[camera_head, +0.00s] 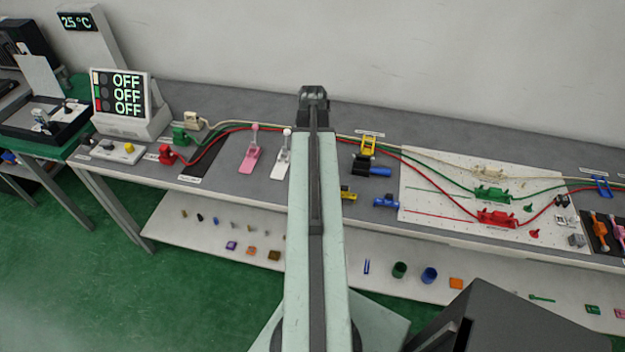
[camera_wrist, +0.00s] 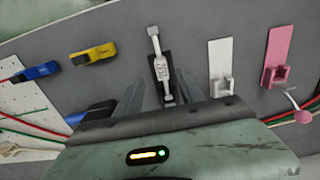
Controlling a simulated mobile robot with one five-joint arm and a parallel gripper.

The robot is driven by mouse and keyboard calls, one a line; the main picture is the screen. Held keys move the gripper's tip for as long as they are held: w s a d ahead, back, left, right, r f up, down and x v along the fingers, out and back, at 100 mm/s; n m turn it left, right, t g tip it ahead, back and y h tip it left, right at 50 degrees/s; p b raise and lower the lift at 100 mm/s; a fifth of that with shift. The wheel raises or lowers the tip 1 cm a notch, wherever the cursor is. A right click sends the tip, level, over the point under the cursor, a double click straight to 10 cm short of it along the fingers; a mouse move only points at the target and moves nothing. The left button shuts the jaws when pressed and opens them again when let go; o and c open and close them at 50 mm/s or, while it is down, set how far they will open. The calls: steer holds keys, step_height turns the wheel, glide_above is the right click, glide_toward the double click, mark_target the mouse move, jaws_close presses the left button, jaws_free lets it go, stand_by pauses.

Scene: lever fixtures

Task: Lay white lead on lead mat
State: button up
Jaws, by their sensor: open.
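The white lead's cream plug (camera_head: 194,121) stands at the back left of the bench, behind a green plug and a red plug. Its cable runs right along the bench and passes behind my arm. A dark mat (camera_head: 203,158) with a white label at its front edge lies right of the plugs; I take it as the lead mat. The cables cross its back part. My gripper (camera_head: 313,93) is over the bench, well right of the plug and mat. The wrist view shows its fingers (camera_wrist: 160,88) apart, with nothing held.
A black fixture with a pale lever (camera_wrist: 155,45) appears between my fingers in the wrist view. Pink (camera_head: 251,155) and white (camera_head: 282,157) lever fixtures stand between mat and arm. A white board (camera_head: 430,205) lies right.

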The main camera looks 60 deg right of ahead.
steer(key=f+b, duration=0.1)
steer(key=f, duration=0.1)
steer(key=f+b, duration=0.1)
steer(key=b, duration=0.1)
steer(key=f+b, duration=0.2)
steer(key=shift+w+f, duration=0.3)
steer(key=shift+r, duration=0.2)
jaws_close()
